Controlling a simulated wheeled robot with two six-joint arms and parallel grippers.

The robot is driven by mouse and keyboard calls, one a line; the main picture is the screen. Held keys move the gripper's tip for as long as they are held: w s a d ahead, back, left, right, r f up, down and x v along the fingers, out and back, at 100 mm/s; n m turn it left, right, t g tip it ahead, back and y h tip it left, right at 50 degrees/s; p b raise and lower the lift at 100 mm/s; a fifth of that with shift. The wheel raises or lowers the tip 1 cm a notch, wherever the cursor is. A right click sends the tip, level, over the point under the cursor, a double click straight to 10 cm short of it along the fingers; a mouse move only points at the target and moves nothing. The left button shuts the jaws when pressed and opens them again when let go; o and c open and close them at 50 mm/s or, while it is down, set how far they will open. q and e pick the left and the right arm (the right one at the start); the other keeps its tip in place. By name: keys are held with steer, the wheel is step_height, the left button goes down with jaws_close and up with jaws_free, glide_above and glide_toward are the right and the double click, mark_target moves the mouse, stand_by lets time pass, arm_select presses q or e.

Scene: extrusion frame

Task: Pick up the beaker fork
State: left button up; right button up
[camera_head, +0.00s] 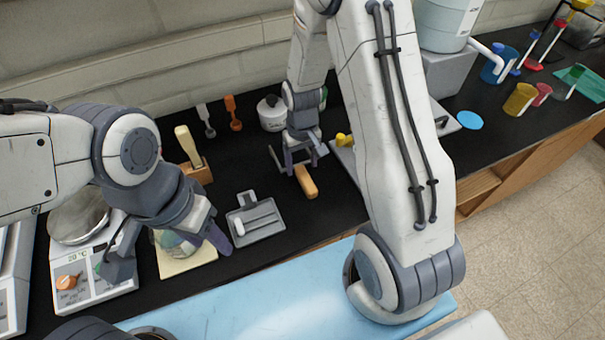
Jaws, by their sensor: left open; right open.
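An orange-brown handle (306,182) lies on the black bench top at the middle. I take it for the beaker fork's handle; any prongs are hidden by or blend with my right gripper. My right gripper (301,162) is open just above and behind this handle, pointing down, its fingers spread about the handle's far end. I cannot tell whether it touches. My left gripper (169,256) is open at the front left, its fingers either side of a round glass vessel (172,240) on a cream pad (196,257). The arm partly hides this vessel.
A grey tray (271,232) lies between the grippers. A wooden block with a pale handle (195,168), a white pot (271,114) and spatulas (233,113) stand behind. Scales (92,280) sit at the left. Coloured cups (519,99) stand far right, beyond my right arm.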

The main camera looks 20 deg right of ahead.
mark_target(303, 173)
step_height(303, 173, down, 3)
steer(key=shift+d+f+p, duration=0.1)
steer(key=shift+d+p, duration=0.05)
steer(key=shift+p, duration=0.65)
steer(key=shift+f, duration=0.75)
jaws_close()
